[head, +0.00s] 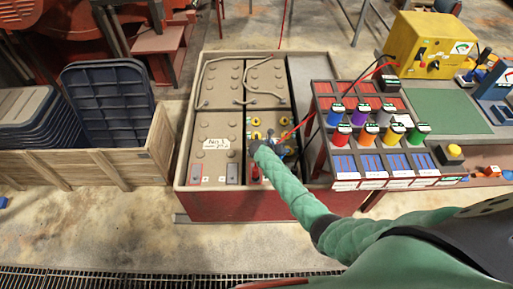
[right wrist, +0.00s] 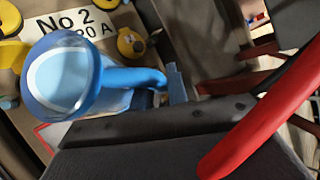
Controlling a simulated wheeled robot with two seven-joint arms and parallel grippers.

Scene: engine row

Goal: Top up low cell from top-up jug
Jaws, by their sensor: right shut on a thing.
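The blue top-up jug (right wrist: 75,80) fills the left of the right wrist view, its round mouth toward the camera. My right gripper (head: 266,150) is shut on the jug's handle, over the front right battery in the head view. In the head view the arm and hand mostly hide the jug. Below the jug in the wrist view is a battery top with a "No 2" label (right wrist: 75,22) and yellow caps (right wrist: 130,43), one seemingly off its seat. The front left battery (head: 213,150) carries a "No 1" label. The liquid levels cannot be made out. My left gripper is not in view.
The batteries sit in a red-sided box (head: 255,207). A rack of coloured bottles (head: 369,135) and a yellow meter box (head: 427,45) stand at the right. A red cable (right wrist: 265,110) crosses close to my right gripper. A wooden crate (head: 95,168) with grey lids is at left.

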